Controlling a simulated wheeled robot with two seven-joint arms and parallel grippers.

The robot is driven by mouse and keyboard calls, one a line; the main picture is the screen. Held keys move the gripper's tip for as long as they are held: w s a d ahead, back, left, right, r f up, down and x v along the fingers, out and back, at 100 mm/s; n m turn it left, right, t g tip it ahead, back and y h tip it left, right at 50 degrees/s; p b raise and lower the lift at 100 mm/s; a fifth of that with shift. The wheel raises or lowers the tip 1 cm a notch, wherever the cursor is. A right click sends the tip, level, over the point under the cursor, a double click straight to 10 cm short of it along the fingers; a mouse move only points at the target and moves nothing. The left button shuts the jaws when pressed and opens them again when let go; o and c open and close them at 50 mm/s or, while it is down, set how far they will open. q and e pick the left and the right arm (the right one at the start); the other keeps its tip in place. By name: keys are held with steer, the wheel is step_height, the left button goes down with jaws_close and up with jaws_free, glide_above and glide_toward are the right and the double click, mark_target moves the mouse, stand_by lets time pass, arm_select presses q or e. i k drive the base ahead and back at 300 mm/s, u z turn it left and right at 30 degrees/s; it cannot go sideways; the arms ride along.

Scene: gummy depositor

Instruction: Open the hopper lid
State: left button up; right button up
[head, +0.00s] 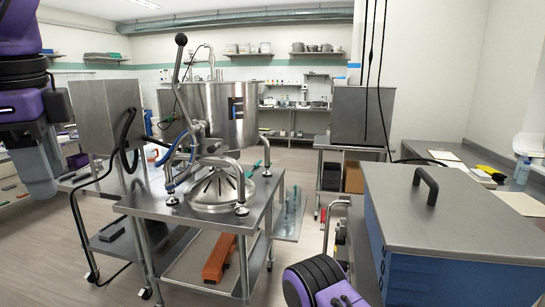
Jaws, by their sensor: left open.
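A gummy depositor stands on a steel cart. My left gripper (42,188) hangs at the left edge, pointing down, open and empty. It is well left of the depositor and touches nothing that I can see. My right gripper is not in view; only a purple link of mine shows at the bottom.
A blue chest with a grey top (470,215) and black handle fills the lower right. Another steel box (363,116) stands on a table behind.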

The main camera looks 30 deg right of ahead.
mark_target(424, 209)
steer(key=u, duration=0.35)
steer(key=i, duration=2.25)
steer(key=z, duration=2.15)
steer(key=i, duration=0.9)
steer(key=z, duration=2.65)
steer(key=i, duration=0.5)
